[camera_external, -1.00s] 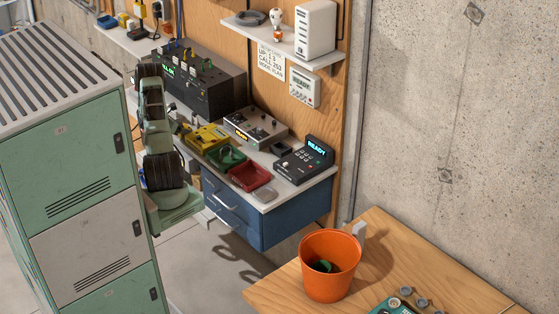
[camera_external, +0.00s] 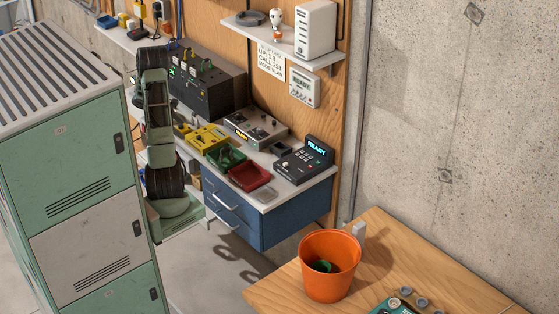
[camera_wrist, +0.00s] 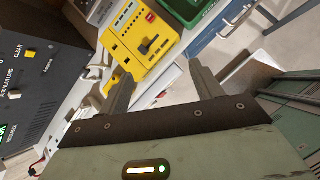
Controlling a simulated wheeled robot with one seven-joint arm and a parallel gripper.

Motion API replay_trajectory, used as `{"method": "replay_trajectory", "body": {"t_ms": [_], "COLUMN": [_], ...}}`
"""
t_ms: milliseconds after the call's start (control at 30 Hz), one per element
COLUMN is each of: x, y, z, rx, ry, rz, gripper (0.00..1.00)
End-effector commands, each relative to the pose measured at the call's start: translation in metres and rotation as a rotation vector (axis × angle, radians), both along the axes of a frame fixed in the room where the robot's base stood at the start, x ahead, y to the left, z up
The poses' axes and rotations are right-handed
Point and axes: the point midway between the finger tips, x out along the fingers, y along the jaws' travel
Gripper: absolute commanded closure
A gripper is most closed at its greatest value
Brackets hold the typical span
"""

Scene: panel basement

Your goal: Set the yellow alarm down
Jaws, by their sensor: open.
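The yellow alarm (camera_external: 207,138) lies on the white workbench top in the external view, between the black panel box and the green tray. In the wrist view the yellow alarm (camera_wrist: 134,42) shows its face, with a black lever and a red button, just beyond my fingertips. My gripper (camera_wrist: 162,78) is open, with its two dark fingers wide apart and nothing between them. The fingers appear apart from the alarm. In the external view my arm hides part of the bench, and my fingertips cannot be made out.
A green tray (camera_external: 226,157), a red tray (camera_external: 250,176), a grey switch box (camera_external: 256,129) and a black keypad unit (camera_external: 304,160) crowd the bench. A black panel box (camera_external: 205,80) stands behind. Green lockers (camera_external: 70,165) stand at the left. Blue drawers (camera_external: 232,208) sit below.

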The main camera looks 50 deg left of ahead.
Motion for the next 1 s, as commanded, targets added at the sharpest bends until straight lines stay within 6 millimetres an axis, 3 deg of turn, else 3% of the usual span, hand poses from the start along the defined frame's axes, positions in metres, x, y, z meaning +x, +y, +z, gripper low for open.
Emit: {"method": "replay_trajectory", "body": {"t_ms": [33, 200, 300, 400, 500, 633, 1000], "x": [-0.002, -0.041, -0.068, -0.090, -0.105, -0.114, -0.116], "y": [-0.035, -0.123, -0.158, -0.180, -0.193, -0.199, -0.200], "z": [0.015, 0.043, 0.055, 0.062, 0.065, 0.066, 0.066], "rx": [0.078, 0.328, 0.469, 0.588, 0.675, 0.734, 0.744], "ry": [0.050, 0.188, 0.232, 0.251, 0.255, 0.256, 0.258], "rz": [-0.174, -0.769, -1.105, -1.390, -1.597, -1.737, -1.762], "gripper": [0.35, 0.35, 0.35, 0.35, 0.35, 0.33, 0.33]}}
